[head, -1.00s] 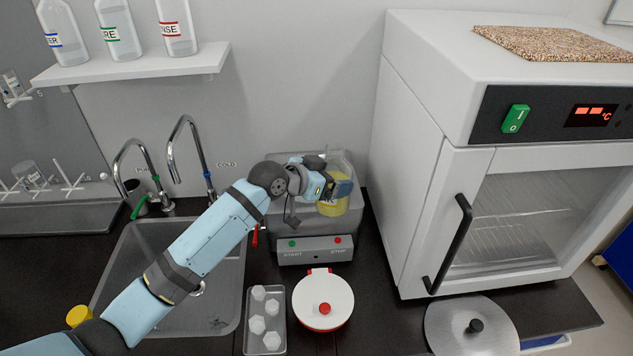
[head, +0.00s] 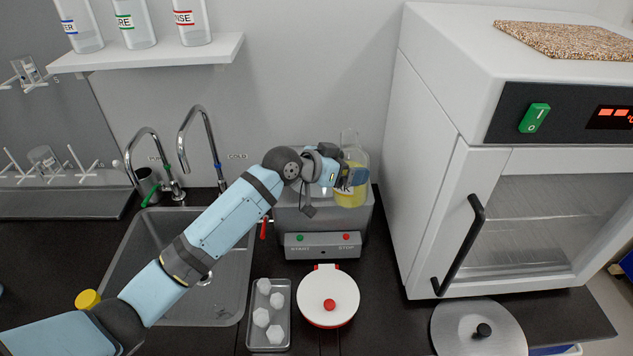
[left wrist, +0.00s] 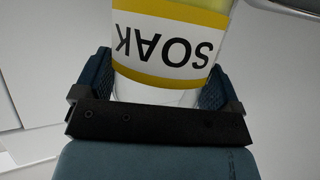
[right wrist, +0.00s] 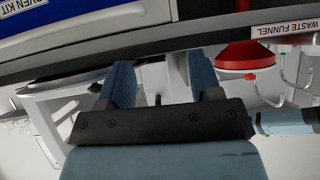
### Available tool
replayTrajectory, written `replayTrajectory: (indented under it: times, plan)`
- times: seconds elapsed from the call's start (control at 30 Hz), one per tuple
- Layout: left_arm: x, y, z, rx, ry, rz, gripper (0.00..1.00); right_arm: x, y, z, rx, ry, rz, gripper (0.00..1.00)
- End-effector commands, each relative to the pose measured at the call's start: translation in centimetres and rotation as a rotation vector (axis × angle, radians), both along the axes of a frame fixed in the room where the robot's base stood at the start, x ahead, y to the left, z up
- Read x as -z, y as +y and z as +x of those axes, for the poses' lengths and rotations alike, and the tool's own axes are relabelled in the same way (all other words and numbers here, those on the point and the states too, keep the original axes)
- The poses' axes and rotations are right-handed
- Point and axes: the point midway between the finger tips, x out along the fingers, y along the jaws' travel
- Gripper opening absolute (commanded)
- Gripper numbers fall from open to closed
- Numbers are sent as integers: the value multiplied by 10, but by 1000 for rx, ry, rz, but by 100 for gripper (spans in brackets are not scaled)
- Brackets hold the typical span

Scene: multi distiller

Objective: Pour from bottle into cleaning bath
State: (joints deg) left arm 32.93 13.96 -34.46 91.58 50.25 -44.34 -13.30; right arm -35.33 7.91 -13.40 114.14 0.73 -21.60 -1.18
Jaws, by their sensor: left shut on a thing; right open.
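The bottle (head: 352,197) of yellow liquid stands roughly upright over the cleaning bath, its clear neck at the top. My left gripper (head: 352,178) is shut on it from the left. In the left wrist view the bottle (left wrist: 170,45) fills the space between the fingers, its SOAK label upside down. The cleaning bath (head: 322,247) is a grey box with a green START and a red STOP button. The bottle and my arm hide much of its basin, so its contents cannot be told. My right gripper (right wrist: 163,85) is open and empty, and shows only in the right wrist view.
A white oven (head: 430,160) stands close on the right. The sink (head: 185,270) and taps (head: 190,150) are at left. A tray of white pieces (head: 268,315), a white round lidded container (head: 328,300) and a metal lid (head: 480,330) lie in front. A shelf of bottles (head: 150,55) hangs above.

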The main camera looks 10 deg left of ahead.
Motion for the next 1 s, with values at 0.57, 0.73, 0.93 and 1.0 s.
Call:
replayTrajectory:
  times: [0.57,0.73,0.93,1.0]
  plan:
    - [-5,6,5,0,176,-233,39,13,1,1,-2,-5,2,58]
    - [-2,9,7,-1,226,-300,39,18,1,2,-2,-5,2,58]
    - [2,12,10,0,286,-379,39,23,1,2,-2,-5,0,58]
    - [4,13,11,0,308,-406,39,24,0,2,-2,-4,0,58]
